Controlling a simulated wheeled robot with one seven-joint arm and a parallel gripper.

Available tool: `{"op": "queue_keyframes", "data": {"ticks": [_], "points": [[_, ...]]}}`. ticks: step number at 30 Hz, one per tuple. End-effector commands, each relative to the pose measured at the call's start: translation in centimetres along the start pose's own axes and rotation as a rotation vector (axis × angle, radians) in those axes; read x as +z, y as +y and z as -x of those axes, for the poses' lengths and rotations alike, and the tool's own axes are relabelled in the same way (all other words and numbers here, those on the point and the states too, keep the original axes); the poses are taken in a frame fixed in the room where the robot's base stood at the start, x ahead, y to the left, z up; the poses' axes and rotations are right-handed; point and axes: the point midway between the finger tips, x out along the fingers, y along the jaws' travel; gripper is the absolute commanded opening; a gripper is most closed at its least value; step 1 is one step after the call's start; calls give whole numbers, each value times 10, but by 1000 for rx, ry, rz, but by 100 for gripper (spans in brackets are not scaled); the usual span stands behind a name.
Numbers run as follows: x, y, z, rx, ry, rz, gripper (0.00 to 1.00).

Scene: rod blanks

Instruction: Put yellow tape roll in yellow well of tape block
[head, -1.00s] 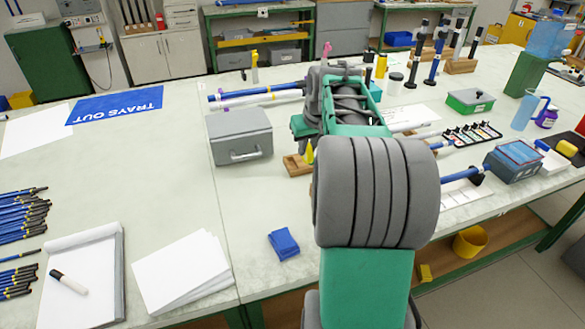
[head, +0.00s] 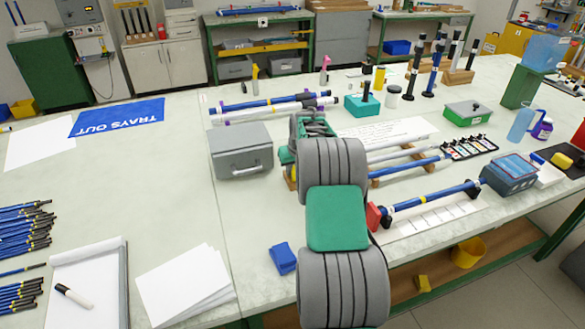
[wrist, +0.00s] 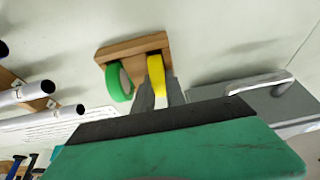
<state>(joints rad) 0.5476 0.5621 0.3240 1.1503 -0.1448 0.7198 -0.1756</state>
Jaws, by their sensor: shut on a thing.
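In the wrist view the yellow tape roll (wrist: 156,72) is seen nearly edge-on between the two fingers of my gripper (wrist: 158,84), which is shut on it. The wooden tape block (wrist: 133,46) lies just beyond the fingertips. A green tape roll (wrist: 118,82) stands at the block's left part. The yellow roll overlaps the block's right part in this view; I cannot tell whether it sits in a well or is above it. The wells are not clearly visible. In the head view my arm hides the gripper, the yellow roll and nearly all of the block.
A grey metal box (head: 240,150) with a handle stands close to the left of my arm; its handle side shows in the wrist view (wrist: 255,95). Blue and white rods (head: 405,168) lie to the right on racks. A blue cloth (head: 283,259) lies near the front edge.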

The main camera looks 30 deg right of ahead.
Motion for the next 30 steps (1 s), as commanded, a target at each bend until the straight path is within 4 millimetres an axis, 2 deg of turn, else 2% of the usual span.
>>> {"op": "queue_keyframes", "data": {"ticks": [7,8,16,22,26,30], "points": [[2,0,-4,0,0,1,0],[2,0,-4,0,0,1,17],[1,0,-2,0,0,1,38],[1,0,-2,0,0,1,38],[-1,0,7,0,2,1,38],[-1,0,35,1,5,1,38]]}}
